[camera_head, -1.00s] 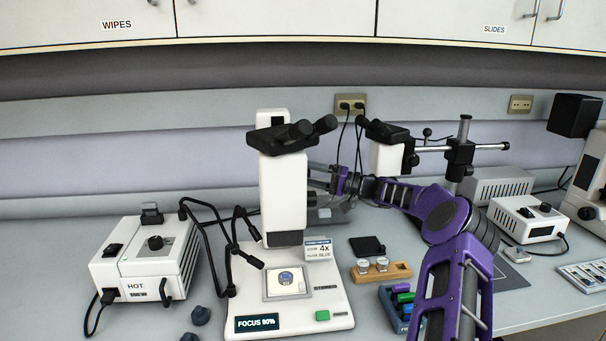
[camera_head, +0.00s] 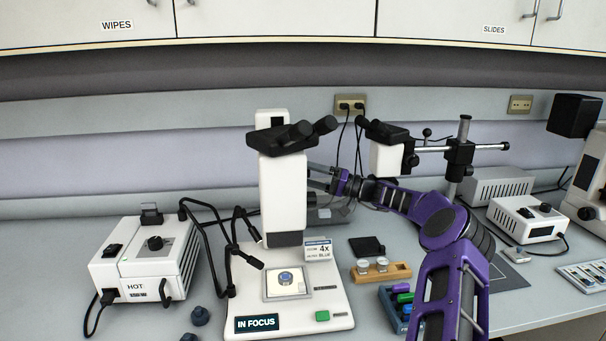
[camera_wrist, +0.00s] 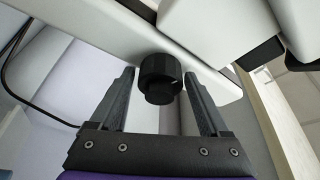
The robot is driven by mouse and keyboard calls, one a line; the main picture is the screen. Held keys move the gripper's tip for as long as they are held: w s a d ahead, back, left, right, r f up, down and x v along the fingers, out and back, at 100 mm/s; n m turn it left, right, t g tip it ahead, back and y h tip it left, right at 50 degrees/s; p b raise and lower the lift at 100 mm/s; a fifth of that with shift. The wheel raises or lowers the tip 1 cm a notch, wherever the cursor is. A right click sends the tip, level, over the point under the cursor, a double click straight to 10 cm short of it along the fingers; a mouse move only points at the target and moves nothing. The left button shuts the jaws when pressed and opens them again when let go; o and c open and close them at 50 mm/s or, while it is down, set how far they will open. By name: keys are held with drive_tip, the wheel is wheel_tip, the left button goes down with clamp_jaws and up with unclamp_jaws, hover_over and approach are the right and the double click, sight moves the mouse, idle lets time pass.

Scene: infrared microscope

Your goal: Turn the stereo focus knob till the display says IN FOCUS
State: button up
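The white stereo microscope (camera_head: 283,195) stands on the bench, and the display (camera_head: 257,323) on its base reads IN FOCUS. The black ribbed focus knob (camera_wrist: 160,79) sticks out from the white body in the wrist view. In the head view the knob is hidden behind the head of the microscope and my fingers. My gripper (camera_head: 314,175) reaches the right side of the microscope. In the wrist view my gripper (camera_wrist: 160,75) is open, with one finger on each side of the knob and a narrow gap showing at each side.
A white box marked HOT (camera_head: 145,262) stands at left, with black cables running to the microscope. A wooden holder (camera_head: 381,272) and a blue tray (camera_head: 391,298) lie right of the base. A second microscope on a boom (camera_head: 386,157) stands behind my arm.

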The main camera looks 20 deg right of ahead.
drive_tip(key=shift+o, duration=0.6)
drive_tip(key=v, duration=1.7)
drive_tip(key=shift+d, duration=0.2)
drive_tip(key=shift+s+f, duration=0.1)
